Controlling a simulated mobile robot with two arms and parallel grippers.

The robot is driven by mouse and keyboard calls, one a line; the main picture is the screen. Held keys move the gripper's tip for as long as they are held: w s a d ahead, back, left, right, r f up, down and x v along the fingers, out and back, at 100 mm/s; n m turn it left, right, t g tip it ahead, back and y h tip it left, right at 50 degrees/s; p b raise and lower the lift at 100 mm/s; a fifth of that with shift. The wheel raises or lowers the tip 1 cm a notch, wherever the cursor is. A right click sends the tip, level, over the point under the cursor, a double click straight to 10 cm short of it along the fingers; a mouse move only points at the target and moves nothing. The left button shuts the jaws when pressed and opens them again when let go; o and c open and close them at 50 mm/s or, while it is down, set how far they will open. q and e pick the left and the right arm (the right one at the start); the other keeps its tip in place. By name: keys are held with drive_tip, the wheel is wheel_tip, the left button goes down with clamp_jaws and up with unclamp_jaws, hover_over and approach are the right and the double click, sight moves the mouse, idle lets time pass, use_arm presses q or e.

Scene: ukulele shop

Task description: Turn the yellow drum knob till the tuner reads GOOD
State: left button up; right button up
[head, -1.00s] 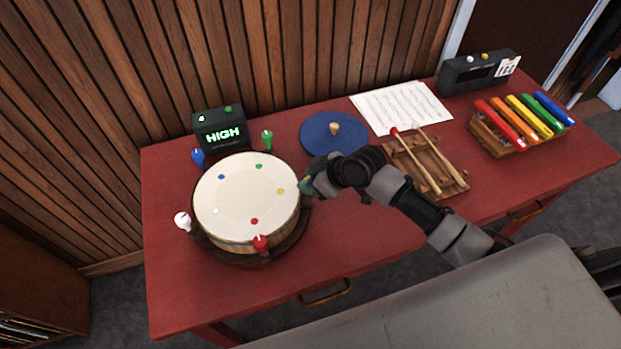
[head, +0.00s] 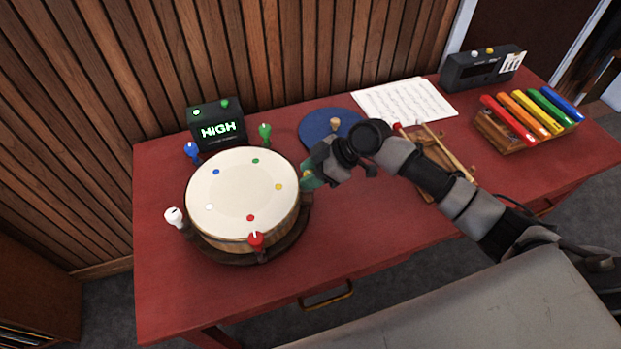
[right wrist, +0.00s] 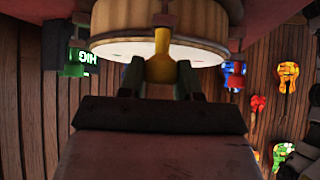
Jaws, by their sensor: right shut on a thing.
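The drum (head: 242,195) stands on the red table, with coloured dots on its pale head and coloured knobs round its rim. The yellow knob (right wrist: 160,68) shows in the right wrist view, at the drum's side. My right gripper (head: 309,180) is shut on the yellow knob, its fingers (right wrist: 160,85) on either side of it. In the head view the gripper mostly hides this knob. The tuner (head: 217,125), a dark box behind the drum, reads HIGH in green letters. My left gripper is not in view.
Blue (head: 192,151), green (head: 264,132), white (head: 174,217) and red (head: 256,241) knobs surround the drum. A blue disc (head: 314,130), sheet music (head: 405,102), a wooden rack with mallets (head: 428,180) and a coloured xylophone (head: 500,132) lie behind and right. The table's front is clear.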

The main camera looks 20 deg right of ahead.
drive_tip(key=shift+n+b, duration=0.3)
drive_tip(key=shift+n, duration=0.1)
drive_tip(key=shift+g, duration=0.3)
drive_tip(key=o, duration=0.9)
drive_tip(key=b+v, duration=0.1)
drive_tip(key=v, duration=1)
drive_tip(key=shift+b, duration=0.35)
drive_tip(key=shift+f, duration=0.1)
